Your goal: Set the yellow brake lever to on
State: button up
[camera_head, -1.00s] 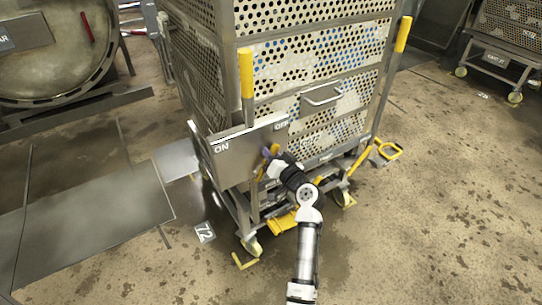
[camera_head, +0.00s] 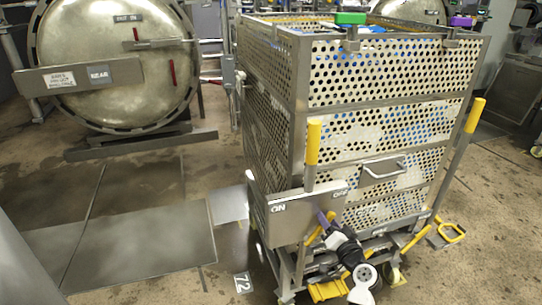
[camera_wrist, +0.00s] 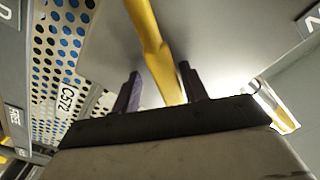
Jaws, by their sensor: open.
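The yellow brake lever (camera_wrist: 150,38) runs down the middle of the wrist view, between the two purple fingers of my gripper (camera_wrist: 160,88). The fingers are apart, with a gap beside the lever on at least the left side. In the head view, a yellow piece of the lever (camera_head: 314,235) shows just left of my gripper (camera_head: 326,220), below the grey plate (camera_head: 300,212). The plate reads ON at its left and OFF at its right. The lever is on the OFF side. My wrist hides much of it.
The perforated retort cage (camera_head: 375,75) stands on a wheeled frame. Its yellow-topped upright bar (camera_head: 313,142) rises behind the plate, and another (camera_head: 474,115) stands at right. A yellow pedal (camera_head: 330,290) lies low by my wrist. Floor at left is clear before the autoclave door (camera_head: 105,50).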

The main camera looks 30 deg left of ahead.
jog(key=b+v, duration=0.3)
jog(key=v, duration=0.9)
jog(key=a+r+n+t+y, duration=0.1)
jog(key=a+r+n+t, duration=0.2)
jog(key=a+r, duration=1.05)
jog(key=s+a+r+n+y, duration=0.2)
jog(key=s+r, duration=0.4)
jog(key=r, duration=0.3)
jog(key=s+a+r+n+t+y+b, duration=0.1)
jog(key=s+a+r+n+y, duration=0.2)
jog(key=s+r, duration=0.4)
jog(key=shift+a+r+y, duration=0.35)
jog(key=shift+r+y, duration=0.15)
jog(key=shift+r, duration=0.4)
jog(key=shift+w, duration=0.1)
jog(key=shift+c, duration=0.3)
